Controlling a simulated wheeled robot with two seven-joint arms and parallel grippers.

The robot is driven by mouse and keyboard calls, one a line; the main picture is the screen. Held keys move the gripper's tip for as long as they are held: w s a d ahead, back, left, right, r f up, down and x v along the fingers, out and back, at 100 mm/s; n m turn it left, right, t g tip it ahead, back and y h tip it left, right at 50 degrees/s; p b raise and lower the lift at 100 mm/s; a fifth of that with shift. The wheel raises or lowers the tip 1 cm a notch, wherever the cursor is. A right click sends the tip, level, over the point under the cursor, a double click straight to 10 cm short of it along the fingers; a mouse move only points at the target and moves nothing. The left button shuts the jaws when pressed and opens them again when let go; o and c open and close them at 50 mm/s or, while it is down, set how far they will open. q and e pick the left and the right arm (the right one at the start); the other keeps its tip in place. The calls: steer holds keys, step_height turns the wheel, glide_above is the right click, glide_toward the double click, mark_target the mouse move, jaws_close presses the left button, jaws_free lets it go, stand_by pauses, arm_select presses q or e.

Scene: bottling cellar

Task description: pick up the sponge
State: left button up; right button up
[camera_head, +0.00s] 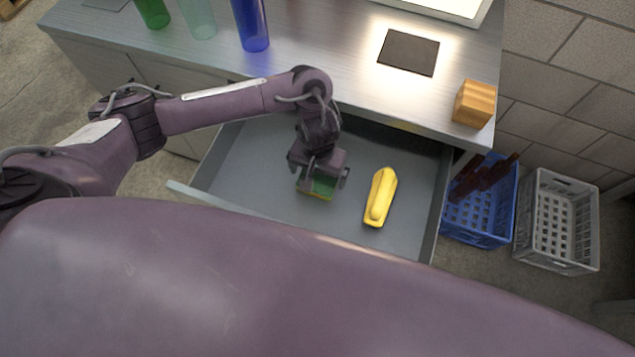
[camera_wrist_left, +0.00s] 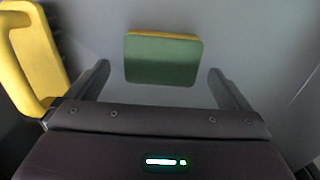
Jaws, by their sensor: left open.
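The sponge (camera_head: 321,187), green on top with a yellow-orange layer below, lies in an open grey drawer (camera_head: 245,165). In the head view it is partly hidden by my left gripper (camera_head: 320,180), which is above it. In the left wrist view the whole sponge (camera_wrist_left: 163,60) shows between and beyond the two open fingers of the left gripper (camera_wrist_left: 160,80), with bare drawer floor on both sides of it. The fingers do not close on anything. My right gripper is in neither view.
A yellow handled object (camera_head: 380,197) lies in the drawer right of the sponge; it also shows at the left of the left wrist view (camera_wrist_left: 30,55). Bottles, a dark mat (camera_head: 408,52) and a wooden block (camera_head: 475,103) are on the counter. Blue (camera_head: 483,222) and grey (camera_head: 557,222) crates stand right.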

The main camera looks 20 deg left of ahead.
mark_target(316, 182)
arm_select(q)
step_height(316, 182, down, 4)
steer(key=shift+s+a+f+b, duration=0.1)
steer(key=shift+a+f+b, duration=0.05)
steer(key=shift+b, duration=0.25)
steer(key=shift+c, duration=0.4)
steer(key=c, duration=0.7)
